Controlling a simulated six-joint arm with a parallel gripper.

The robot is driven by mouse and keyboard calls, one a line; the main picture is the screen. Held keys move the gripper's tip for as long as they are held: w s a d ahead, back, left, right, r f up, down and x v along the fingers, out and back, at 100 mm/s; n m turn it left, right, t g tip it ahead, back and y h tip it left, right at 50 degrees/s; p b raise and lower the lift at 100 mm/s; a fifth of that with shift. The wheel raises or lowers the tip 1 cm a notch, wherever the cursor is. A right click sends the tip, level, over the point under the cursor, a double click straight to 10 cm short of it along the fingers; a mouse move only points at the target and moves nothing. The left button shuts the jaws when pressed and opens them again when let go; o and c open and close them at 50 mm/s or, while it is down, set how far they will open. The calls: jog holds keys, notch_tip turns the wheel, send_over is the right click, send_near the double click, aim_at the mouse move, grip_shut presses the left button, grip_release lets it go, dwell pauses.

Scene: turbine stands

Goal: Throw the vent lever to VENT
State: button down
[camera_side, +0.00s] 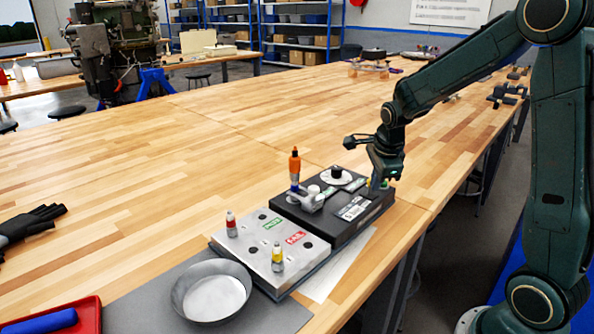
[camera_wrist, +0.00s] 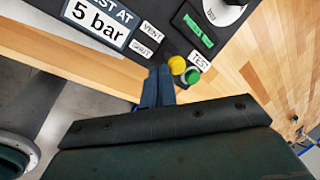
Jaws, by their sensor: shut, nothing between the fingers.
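My gripper (camera_side: 378,188) points down at the right end of a black test box (camera_side: 352,226). Its fingers are shut and empty. In the wrist view the closed fingertips (camera_wrist: 159,72) are just left of a round yellow knob (camera_wrist: 177,65), which looks like the end of the vent lever. I cannot tell whether they touch. The VENT label (camera_wrist: 151,29) and the SHUT label (camera_wrist: 142,48) lie left of the knob. The lever's shaft is hidden, so its setting is unclear. A green button (camera_wrist: 192,76) sits beside the knob by a TEST label (camera_wrist: 200,61).
A white dial with a black knob (camera_side: 337,173) and an upright orange-topped part (camera_side: 295,163) stand on the black box. A grey plate (camera_side: 262,238) with red-topped and yellow-topped pegs adjoins it. A metal bowl (camera_side: 240,272) is in front.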

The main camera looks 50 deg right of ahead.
jog(key=shift+w+r+g, duration=0.1)
jog(key=shift+w+g, duration=0.25)
jog(key=shift+g, duration=0.15)
jog(key=shift+w+r+g, duration=0.15)
jog(key=shift+w+g, duration=0.65)
jog(key=shift+g, duration=0.5)
jog(key=shift+s, duration=0.2)
jog(key=shift+s+f, duration=0.3)
jog(key=shift+s, duration=0.25)
jog(key=shift+s, duration=0.1)
